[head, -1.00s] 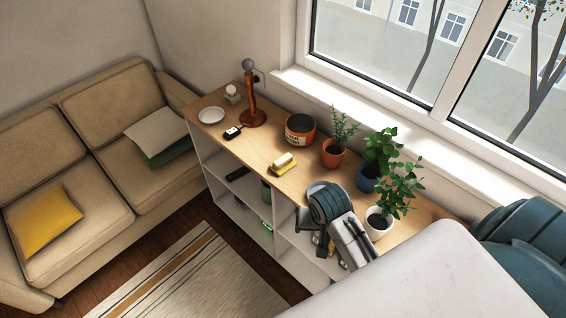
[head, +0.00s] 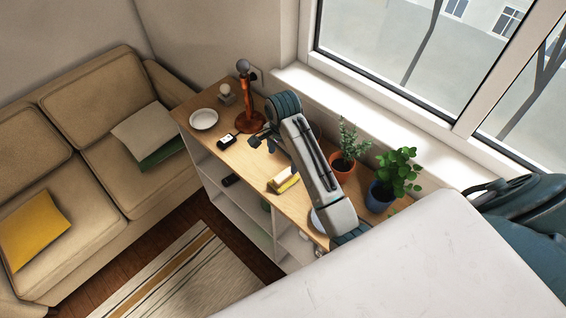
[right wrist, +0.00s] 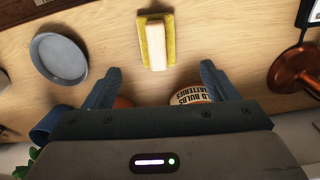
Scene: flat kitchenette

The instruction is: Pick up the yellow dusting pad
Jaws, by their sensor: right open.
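The yellow dusting pad with a cream handle block on top (head: 289,186) lies flat on the wooden top of the low shelf unit (head: 222,160). In the right wrist view, the pad (right wrist: 170,40) is at the top centre. My right gripper (head: 262,138) reaches over the shelf top. Its fingers (right wrist: 158,72) are spread apart and empty, with the pad lying beyond the gap between them, not touched. The right forearm passes close beside the pad in the head view and hides part of the tin. My left gripper is not in view.
A white plate (head: 203,119), a small black item (head: 226,140) and a red-brown lamp (head: 248,112) stand at the left end. Potted plants (head: 344,165) line the window side. The wrist view shows a grey dish (right wrist: 60,58) and a lettered tin (right wrist: 188,96) near the fingers.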

